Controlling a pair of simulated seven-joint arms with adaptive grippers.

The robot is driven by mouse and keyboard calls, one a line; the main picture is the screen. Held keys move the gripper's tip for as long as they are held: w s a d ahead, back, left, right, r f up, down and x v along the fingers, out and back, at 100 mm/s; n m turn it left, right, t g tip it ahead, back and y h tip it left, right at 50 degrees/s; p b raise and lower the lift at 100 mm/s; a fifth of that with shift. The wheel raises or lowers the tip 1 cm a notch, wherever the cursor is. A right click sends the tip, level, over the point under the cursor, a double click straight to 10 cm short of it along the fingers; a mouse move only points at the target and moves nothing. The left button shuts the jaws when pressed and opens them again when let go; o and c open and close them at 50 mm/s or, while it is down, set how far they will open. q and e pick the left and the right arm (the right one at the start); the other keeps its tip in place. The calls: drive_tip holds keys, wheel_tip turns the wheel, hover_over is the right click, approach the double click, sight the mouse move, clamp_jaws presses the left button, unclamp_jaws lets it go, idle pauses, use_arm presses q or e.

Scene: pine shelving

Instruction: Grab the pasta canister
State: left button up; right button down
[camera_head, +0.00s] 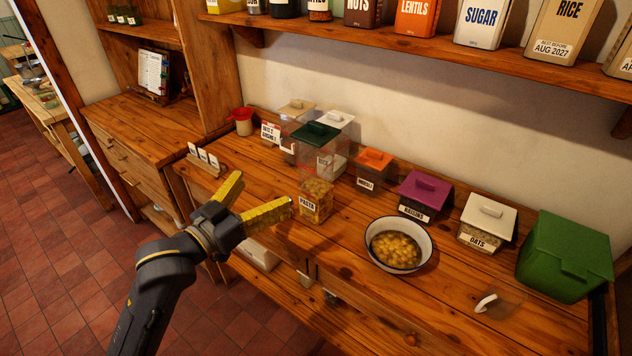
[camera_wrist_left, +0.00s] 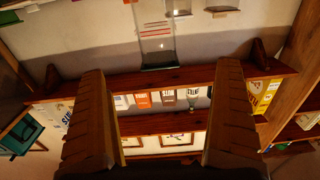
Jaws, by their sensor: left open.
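The pasta canister (camera_head: 317,199) stands upright on the wooden counter in the head view. It is tall and clear, with pasta in its lower part, a white PASTA label and what looks like its dark green lid (camera_head: 315,135) on top. My left gripper (camera_head: 264,191) is open and empty, just left of the canister's lower part, with one yellow finger close to the label. I cannot tell whether they touch. In the left wrist view both fingers of the left gripper (camera_wrist_left: 160,80) are spread wide with nothing between them. My right gripper is not in view.
An enamel bowl (camera_head: 428,262) of food stands to the right, before the oats canister (camera_head: 487,220) and green bin (camera_head: 567,257). A shelf (camera_head: 430,50) overhangs the back.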

sight(306, 157)
use_arm(q)
drive_tip(key=x, duration=0.7)
drive_tip(key=r+x, duration=0.1)
drive_tip(key=x, duration=0.3)
drive_tip(key=shift+s+d, duration=0.15)
drive_tip(key=shift+d+x, duration=0.2)
drive_tip(key=shift+x, duration=3.2)
drive_tip(key=shift+s, duration=0.15)
drive_tip(key=shift+c, duration=0.2)
drive_tip(key=c, duration=1.6)
